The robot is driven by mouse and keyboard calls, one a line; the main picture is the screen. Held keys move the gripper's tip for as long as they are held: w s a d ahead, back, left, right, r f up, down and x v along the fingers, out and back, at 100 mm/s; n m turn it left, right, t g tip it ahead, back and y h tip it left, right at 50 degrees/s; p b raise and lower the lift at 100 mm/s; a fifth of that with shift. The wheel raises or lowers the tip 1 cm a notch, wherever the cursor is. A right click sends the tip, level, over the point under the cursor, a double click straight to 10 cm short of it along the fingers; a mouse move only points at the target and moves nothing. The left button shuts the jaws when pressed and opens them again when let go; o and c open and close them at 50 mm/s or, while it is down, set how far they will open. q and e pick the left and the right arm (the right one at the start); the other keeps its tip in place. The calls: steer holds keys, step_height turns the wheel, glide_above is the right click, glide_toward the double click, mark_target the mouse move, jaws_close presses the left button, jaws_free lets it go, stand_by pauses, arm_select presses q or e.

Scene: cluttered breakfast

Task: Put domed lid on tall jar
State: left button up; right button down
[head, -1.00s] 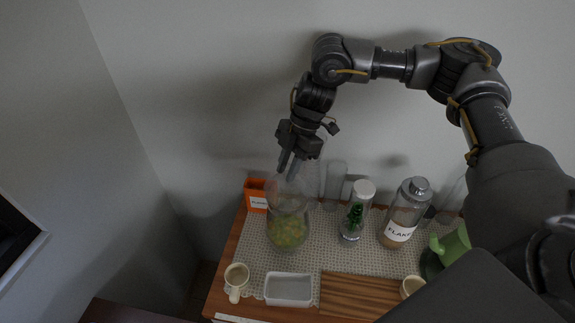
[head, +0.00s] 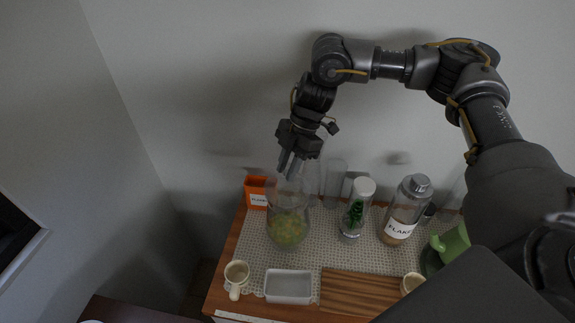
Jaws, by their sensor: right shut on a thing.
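The tall jar (head: 287,228) is clear glass with yellow-green contents. It stands upright at the back left of the table, in the middle of the head view. My right gripper (head: 289,173) points down right above the jar's mouth. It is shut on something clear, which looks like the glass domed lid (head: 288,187). The lid's outline is faint and blends with the jar's upper glass, so I cannot tell whether it touches the rim. My left gripper is not in view.
An orange box (head: 255,193) stands left of the jar. Clear glasses (head: 334,184), a white-capped jar (head: 355,210) and a flakes jar (head: 404,212) stand to its right. In front are a mug (head: 236,279), a white dish (head: 289,287) and a wooden board (head: 352,296). A green jug (head: 452,246) is far right.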

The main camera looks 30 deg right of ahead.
steer(key=shift+f, duration=0.35)
steer(key=c, duration=1.1)
jaws_free()
step_height(320, 180, up, 6)
steer(key=p, duration=0.5)
